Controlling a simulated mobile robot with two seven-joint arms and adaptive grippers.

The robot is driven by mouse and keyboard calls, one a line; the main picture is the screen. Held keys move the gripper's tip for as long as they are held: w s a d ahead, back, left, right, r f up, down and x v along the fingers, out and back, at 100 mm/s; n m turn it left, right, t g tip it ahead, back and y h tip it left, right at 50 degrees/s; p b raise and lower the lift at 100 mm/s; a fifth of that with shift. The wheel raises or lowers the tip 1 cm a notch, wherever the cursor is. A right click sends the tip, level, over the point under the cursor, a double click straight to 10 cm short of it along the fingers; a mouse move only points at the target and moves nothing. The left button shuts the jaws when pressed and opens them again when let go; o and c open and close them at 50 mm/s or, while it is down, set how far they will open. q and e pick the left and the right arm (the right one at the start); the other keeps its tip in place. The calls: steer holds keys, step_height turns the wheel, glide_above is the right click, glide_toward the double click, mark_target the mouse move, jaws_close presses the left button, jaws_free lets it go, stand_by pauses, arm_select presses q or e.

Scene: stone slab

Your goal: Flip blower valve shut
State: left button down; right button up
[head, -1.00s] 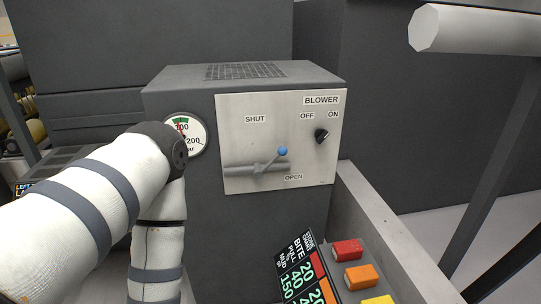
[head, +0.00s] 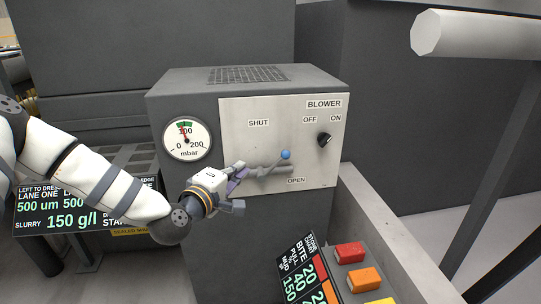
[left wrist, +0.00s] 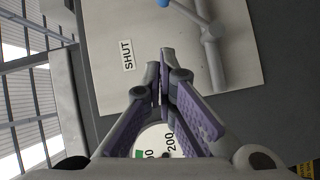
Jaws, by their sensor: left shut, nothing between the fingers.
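The blower valve is a grey pipe (head: 275,173) with a lever ending in a blue knob (head: 285,154), on the pale panel (head: 240,125). The lever slants up and right; the SHUT label (head: 258,123) is above left and the OPEN label (head: 296,181) below. My left gripper (head: 240,173) is shut and empty in front of the panel, by the left end of the pipe, which it partly covers. In the left wrist view the closed fingertips (left wrist: 163,58) lie between the SHUT label and the pipe (left wrist: 212,50). The knob (left wrist: 163,3) is cut off at the top edge. My right gripper is out of view.
A pressure gauge (head: 186,139) is left of the panel. A black OFF/ON switch (head: 324,139) sits at upper right. Below are a display (head: 307,272) and red, orange and yellow buttons. A grey ledge (head: 385,235) runs at right.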

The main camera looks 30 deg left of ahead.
arm_select(q)
steer(key=shift+w+d+f+b, duration=0.3)
steer(key=shift+w+d+b, duration=0.1)
steer(key=shift+w, duration=1.75)
steer(key=shift+w+d+f+b, duration=0.3)
steer(key=shift+w+f+b, duration=0.1)
steer(key=shift+w, duration=1.75)
steer(key=shift+w+d+f+b, duration=0.25)
steer(key=shift+w+d+b, duration=0.15)
steer(key=shift+w, duration=1.75)
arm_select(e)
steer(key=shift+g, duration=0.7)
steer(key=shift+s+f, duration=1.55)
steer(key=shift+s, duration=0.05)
arm_select(q)
steer(key=shift+w+f, duration=0.1)
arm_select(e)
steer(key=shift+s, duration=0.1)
